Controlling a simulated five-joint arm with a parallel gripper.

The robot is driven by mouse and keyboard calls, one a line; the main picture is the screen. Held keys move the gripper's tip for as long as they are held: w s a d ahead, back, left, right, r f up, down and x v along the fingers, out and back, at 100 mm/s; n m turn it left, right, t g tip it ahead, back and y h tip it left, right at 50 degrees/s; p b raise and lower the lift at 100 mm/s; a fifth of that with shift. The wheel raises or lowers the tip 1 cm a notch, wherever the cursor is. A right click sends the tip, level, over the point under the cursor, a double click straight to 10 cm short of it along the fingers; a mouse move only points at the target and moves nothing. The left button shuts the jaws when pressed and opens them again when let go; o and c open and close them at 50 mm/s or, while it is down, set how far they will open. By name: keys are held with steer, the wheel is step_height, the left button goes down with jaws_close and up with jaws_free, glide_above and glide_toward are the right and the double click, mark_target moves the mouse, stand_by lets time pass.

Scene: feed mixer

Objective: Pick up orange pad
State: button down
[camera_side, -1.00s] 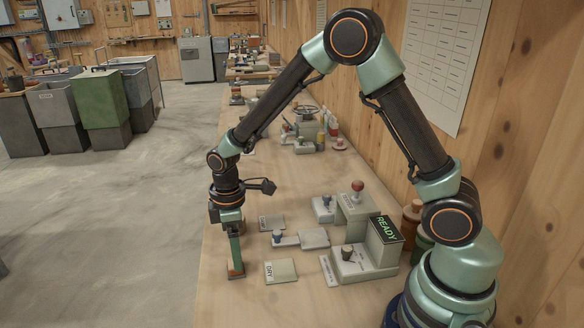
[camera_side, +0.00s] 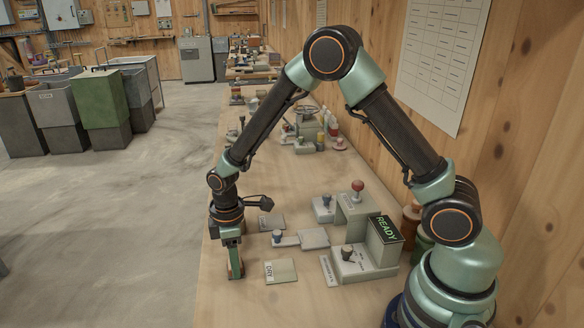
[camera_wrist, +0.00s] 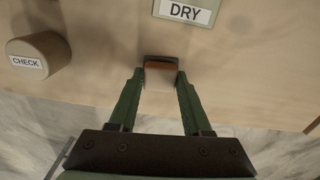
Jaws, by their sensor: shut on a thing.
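The orange pad (camera_wrist: 161,64) is a small orange-brown block with a dark top edge, between my fingertips in the wrist view. My gripper (camera_wrist: 160,76) is shut on it, with one green finger at each side. In the side view my gripper (camera_side: 236,268) points down at the left edge of the wooden bench. There the fingers mostly hide the pad. I cannot tell whether the pad still touches the bench.
A DRY plate (camera_side: 281,271) lies just right of my gripper. A round CHECK block (camera_wrist: 38,57) stands to the left in the wrist view. The READY console (camera_side: 384,232) and several knobbed blocks stand further right. The bench's edge is close.

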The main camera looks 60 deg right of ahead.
step_height(320, 180, up, 20)
stand_by(0.6)
